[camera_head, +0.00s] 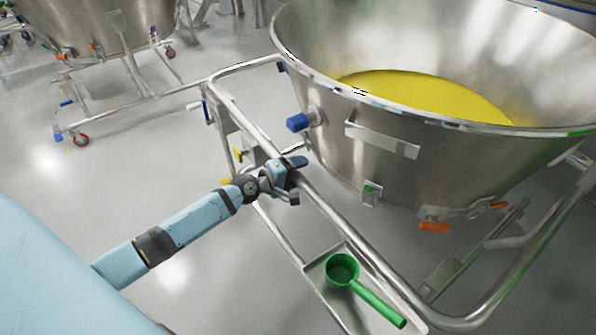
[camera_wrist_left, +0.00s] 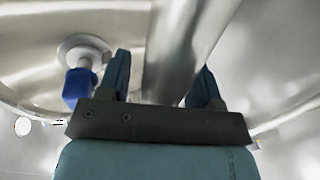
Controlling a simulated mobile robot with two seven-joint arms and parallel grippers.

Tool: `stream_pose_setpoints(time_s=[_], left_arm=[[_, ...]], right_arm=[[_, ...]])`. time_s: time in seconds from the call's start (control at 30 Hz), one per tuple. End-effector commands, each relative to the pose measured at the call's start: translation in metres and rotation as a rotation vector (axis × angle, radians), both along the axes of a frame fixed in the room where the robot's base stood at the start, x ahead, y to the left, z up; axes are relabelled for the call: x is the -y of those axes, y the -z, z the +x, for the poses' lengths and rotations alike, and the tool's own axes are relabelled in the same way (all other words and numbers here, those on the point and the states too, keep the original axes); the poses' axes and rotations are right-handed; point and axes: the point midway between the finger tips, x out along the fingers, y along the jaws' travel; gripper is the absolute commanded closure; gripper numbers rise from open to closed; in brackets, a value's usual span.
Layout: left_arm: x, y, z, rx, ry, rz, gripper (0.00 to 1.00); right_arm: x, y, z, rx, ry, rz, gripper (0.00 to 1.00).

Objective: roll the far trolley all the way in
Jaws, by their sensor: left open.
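The far trolley (camera_head: 137,98) stands at the upper left, a tubular steel frame with red-hubbed castors under a steel bowl (camera_head: 92,22). A nearer trolley has a steel tube rail (camera_head: 330,213) and carries a large steel bowl (camera_head: 333,150) holding yellow powder (camera_head: 425,88). My left gripper (camera_head: 293,178) is at the near trolley's rail, on its left side. In the left wrist view its two fingers (camera_wrist_left: 163,78) are open, one on each side of a steel tube (camera_wrist_left: 178,50); contact cannot be told. My right gripper is not in view.
A green scoop (camera_head: 342,270) lies in a small tray (camera_head: 318,273) on the near trolley. A blue knob (camera_head: 298,122) sticks out of the near bowl, and it also shows in the left wrist view (camera_wrist_left: 78,90). Bare grey floor (camera_head: 110,185) lies left of the near trolley.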

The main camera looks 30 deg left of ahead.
Motion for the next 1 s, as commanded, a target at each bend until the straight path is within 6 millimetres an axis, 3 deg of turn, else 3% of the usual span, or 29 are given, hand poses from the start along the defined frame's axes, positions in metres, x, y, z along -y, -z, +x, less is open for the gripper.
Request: stream_pose_setpoints(time_s=[0.17, 0.27, 0.43, 0.77, 1.0], left_arm=[[0.000, 0.000, 0.000, 0.000, 0.000, 0.000, 0.41], [0.000, 0.000, 0.000, 0.000, 0.000, 0.000, 0.60], [0.000, 0.000, 0.000, 0.000, 0.000, 0.000, 0.99], [0.004, -0.001, 0.010, 0.003, 0.000, -0.001, 1.00], [0.020, -0.003, 0.049, 0.008, -0.001, -0.004, 1.00]], right_arm=[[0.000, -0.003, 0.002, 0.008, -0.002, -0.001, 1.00], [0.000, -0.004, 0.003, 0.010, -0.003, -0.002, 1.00], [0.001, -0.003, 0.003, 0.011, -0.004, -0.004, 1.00], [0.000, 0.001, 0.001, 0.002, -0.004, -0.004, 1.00], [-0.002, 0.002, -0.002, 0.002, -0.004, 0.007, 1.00]])
